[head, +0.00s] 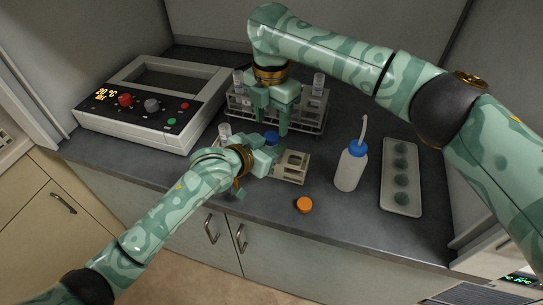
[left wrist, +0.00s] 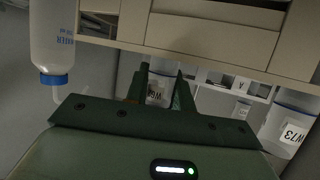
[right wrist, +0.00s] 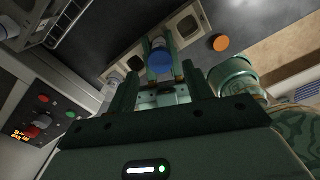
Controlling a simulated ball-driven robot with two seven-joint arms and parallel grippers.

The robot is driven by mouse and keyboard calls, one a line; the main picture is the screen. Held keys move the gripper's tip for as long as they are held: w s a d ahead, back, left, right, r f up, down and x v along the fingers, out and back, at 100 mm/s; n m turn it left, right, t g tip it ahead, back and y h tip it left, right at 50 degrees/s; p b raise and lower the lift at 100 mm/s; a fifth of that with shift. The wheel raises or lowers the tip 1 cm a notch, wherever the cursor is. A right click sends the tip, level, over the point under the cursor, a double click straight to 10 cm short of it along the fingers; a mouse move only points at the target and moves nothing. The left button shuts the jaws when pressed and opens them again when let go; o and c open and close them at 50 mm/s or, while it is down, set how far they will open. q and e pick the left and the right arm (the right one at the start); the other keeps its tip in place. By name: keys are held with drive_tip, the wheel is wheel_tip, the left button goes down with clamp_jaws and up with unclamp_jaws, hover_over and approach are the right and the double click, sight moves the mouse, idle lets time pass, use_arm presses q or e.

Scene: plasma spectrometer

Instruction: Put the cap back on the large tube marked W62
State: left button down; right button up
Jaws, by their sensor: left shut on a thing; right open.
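A tube whose label starts with W6 (left wrist: 157,94) stands between the fingers of my left gripper (left wrist: 163,78), which is shut on it; the last digit is hard to read. In the head view my left gripper (head: 264,158) is at the small front rack (head: 293,166). A blue cap (right wrist: 160,62) appears to sit on top of that tube, and it also shows in the head view (head: 271,137). My right gripper (head: 275,122) is open above, its fingers (right wrist: 159,80) on either side of the cap, apparently apart from it. An orange cap (head: 304,205) lies on the bench.
A tube marked W73 (left wrist: 290,132) is nearby. A rear rack (head: 310,116) holds several tubes. A white instrument (head: 150,112) stands left. A blue-capped wash bottle (head: 351,168) and a tray with green discs (head: 401,205) stand right. The front bench edge is mostly clear.

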sight(272, 135)
drive_tip(key=shift+f, duration=1.95)
drive_tip(key=c, duration=1.1)
drive_tip(key=o, duration=1.1)
drive_tip(key=shift+r, duration=0.1)
drive_tip(key=shift+r, duration=2.2)
